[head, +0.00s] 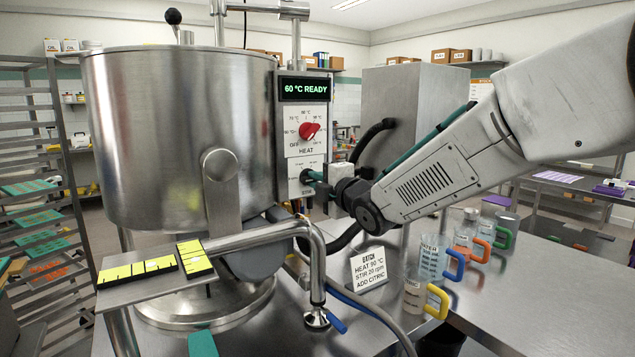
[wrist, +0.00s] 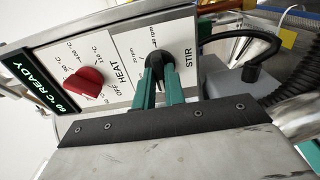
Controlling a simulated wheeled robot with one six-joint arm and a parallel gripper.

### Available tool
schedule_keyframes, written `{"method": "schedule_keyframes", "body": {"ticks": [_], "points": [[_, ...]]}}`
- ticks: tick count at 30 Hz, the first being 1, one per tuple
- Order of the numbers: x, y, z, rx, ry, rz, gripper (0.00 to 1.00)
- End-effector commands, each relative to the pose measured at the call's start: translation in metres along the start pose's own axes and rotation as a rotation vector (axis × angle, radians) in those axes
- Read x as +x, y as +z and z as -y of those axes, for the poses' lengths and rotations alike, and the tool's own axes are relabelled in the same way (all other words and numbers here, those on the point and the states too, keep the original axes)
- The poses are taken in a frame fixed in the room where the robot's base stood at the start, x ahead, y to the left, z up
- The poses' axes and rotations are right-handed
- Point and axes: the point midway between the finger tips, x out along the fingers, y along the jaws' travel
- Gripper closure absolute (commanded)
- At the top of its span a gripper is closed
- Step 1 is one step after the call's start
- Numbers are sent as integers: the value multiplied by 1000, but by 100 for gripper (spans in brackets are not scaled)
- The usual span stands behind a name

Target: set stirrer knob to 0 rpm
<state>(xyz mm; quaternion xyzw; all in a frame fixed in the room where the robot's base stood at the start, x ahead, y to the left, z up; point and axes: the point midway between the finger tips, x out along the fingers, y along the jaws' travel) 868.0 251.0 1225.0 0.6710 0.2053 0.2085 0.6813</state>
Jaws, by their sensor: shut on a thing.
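The black stirrer knob (wrist: 158,57) sits on the white panel marked STIR, with small rpm labels around it in the wrist view. My gripper (wrist: 160,78) is shut on this knob, one teal finger on each side. Which mark the knob points to cannot be made out. In the head view my gripper (head: 312,177) reaches the lower panel from the right and mostly hides the knob.
The red HEAT knob (head: 309,131) is just above; it also shows in the wrist view (wrist: 84,81). The display (head: 305,88) reads 60 °C READY. A steel kettle (head: 170,140) stands left. A batch card (head: 368,268) and colored-handled jugs (head: 432,258) stand on the bench below.

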Motion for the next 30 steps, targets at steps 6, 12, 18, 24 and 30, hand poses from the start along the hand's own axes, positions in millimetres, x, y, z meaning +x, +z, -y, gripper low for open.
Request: {"method": "schedule_keyframes", "body": {"ticks": [6, 12, 18, 24, 30], "points": [[0, 0, 1, 0, -2, 0, 66], [-2, 0, 0, 0, -1, 0, 66], [-29, 0, 0, -1, -1, 0, 66], [-62, 1, 0, 0, -1, 2, 66], [-78, 0, 1, -1, -1, 0, 66]]}}
